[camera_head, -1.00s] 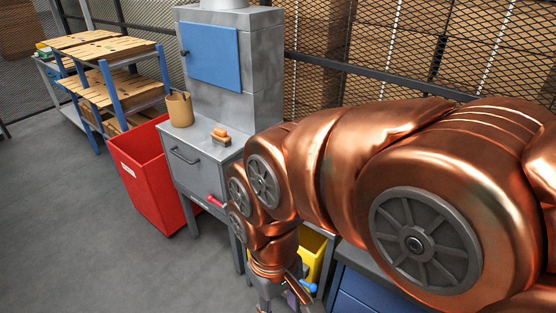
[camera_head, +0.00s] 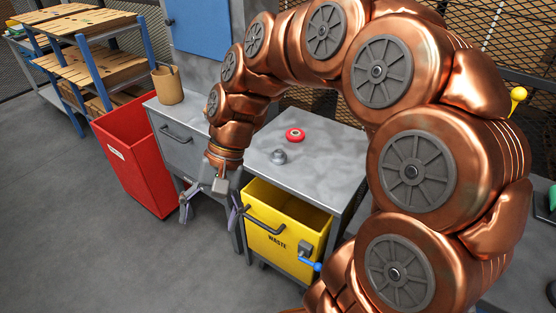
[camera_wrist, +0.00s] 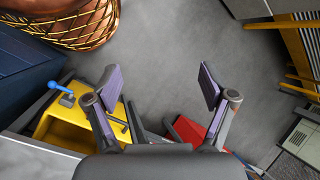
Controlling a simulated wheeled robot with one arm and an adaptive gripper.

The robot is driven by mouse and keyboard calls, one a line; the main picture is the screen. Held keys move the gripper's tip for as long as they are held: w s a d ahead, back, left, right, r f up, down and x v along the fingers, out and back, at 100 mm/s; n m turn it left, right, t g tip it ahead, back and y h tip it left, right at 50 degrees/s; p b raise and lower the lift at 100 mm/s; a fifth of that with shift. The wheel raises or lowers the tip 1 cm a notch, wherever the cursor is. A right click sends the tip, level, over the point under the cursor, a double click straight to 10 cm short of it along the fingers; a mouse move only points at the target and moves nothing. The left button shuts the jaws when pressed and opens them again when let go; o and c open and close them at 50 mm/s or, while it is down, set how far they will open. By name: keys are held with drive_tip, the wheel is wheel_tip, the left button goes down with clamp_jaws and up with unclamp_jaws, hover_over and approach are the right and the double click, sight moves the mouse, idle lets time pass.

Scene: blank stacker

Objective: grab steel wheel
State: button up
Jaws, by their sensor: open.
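A small grey metal piece (camera_head: 279,157), perhaps the steel wheel, sits on the grey worktop (camera_head: 335,165) in the head view. A round red wheel-like piece (camera_head: 295,134) lies just behind it. My gripper (camera_head: 209,212) hangs in front of the cabinet and to the left of the yellow bin, below and left of the grey piece. Its fingers are spread, with nothing between them. In the wrist view my gripper (camera_wrist: 157,85) is also open and empty over the floor. The grey piece does not show in the wrist view.
A yellow waste bin (camera_head: 286,247) with a blue-knobbed lever (camera_head: 310,264) stands under the worktop. A red bin (camera_head: 138,155) stands at left. A brown cup (camera_head: 167,87) sits on the cabinet. The floor (camera_head: 80,240) at left is clear.

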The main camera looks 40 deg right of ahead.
drive_tip(key=w+d+m+t+y+b, duration=0.2)
drive_tip(key=w+d+m+y, duration=0.25)
drive_tip(key=w, duration=0.65)
drive_tip(key=m+t+y+b, duration=0.1)
drive_tip(key=m+t+b, duration=0.2)
drive_tip(key=m+t, duration=0.55)
hover_over(274, 154)
drive_tip(key=s+a, duration=0.4)
drive_tip(key=a, duration=0.4)
wheel_tip(274, 154, down, 9)
drive_tip(key=m+g, duration=0.3)
drive_tip(key=d+f+m+t, duration=0.1)
drive_tip(key=d+f, duration=0.1)
drive_tip(key=d, duration=0.2)
drive_tip(key=d+f+m+t, duration=0.1)
drive_tip(key=d+f+m, duration=0.1)
drive_tip(key=d, duration=0.2)
drive_tip(key=d+f+m+t+h+b, duration=0.1)
drive_tip(key=d+f+m, duration=0.1)
drive_tip(key=d+f, duration=0.1)
drive_tip(key=shift+s+d, duration=0.3)
drive_tip(key=shift+d, duration=0.45)
drive_tip(key=shift+p+x, duration=0.45)
drive_tip(key=shift+x, duration=3.35)
drive_tip(key=shift+r, duration=0.1)
drive_tip(key=shift+c, duration=0.4)
drive_tip(key=c, duration=1.4)
